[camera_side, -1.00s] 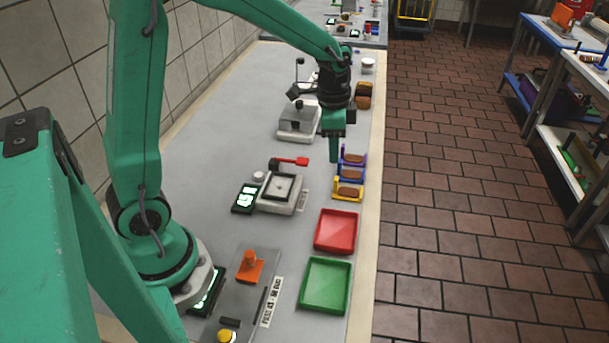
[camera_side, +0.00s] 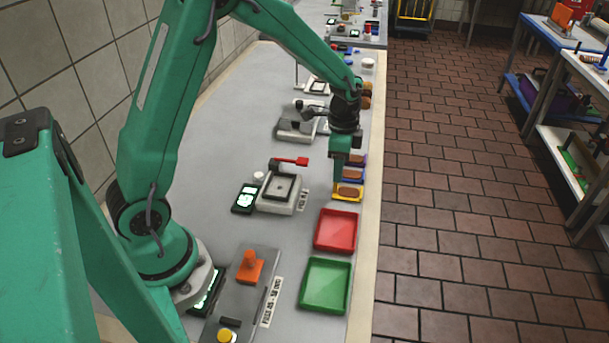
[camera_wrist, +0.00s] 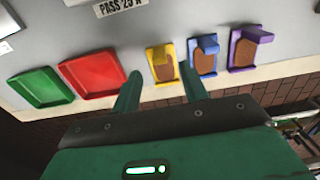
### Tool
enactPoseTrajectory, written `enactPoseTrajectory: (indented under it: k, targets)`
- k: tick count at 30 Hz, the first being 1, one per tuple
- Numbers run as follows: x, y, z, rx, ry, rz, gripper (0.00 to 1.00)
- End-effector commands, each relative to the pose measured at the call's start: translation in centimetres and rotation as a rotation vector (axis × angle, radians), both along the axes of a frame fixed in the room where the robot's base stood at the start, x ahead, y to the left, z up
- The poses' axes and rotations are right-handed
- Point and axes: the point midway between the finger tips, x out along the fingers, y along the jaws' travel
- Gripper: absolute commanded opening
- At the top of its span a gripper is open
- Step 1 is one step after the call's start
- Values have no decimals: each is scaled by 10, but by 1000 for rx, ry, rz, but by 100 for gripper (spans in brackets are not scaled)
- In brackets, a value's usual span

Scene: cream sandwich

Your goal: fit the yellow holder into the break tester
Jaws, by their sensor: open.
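The yellow holder (camera_side: 348,198) sits on the bench near its right edge, with a brown slab in it. In the wrist view the yellow holder (camera_wrist: 153,57) lies between and just beyond my fingertips. My gripper (camera_side: 338,181) is open and empty beside it; in the wrist view my gripper (camera_wrist: 160,74) has one finger to each side of the holder. I cannot tell the exact height gap. The pale device with a square recess, which looks like the break tester (camera_side: 268,205), stands left of the holder. Its recess looks empty. A red lever (camera_side: 290,161) is at its back.
A blue holder (camera_wrist: 208,43) and a purple holder (camera_wrist: 250,36), each with a brown slab, stand close to the right in the wrist view. A red tray (camera_side: 319,232) and a green tray (camera_side: 304,287) lie nearer the camera. A display (camera_side: 245,199) stands left of the tester.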

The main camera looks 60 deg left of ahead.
Motion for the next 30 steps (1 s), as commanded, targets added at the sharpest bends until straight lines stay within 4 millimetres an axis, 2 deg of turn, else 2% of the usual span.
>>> enactPoseTrajectory:
  k: [8,21,30]
  targets:
    - [0,0,-6,0,0,0,44]
    - [0,1,-49,0,0,0,44]
    - [0,1,-52,0,-1,0,44]
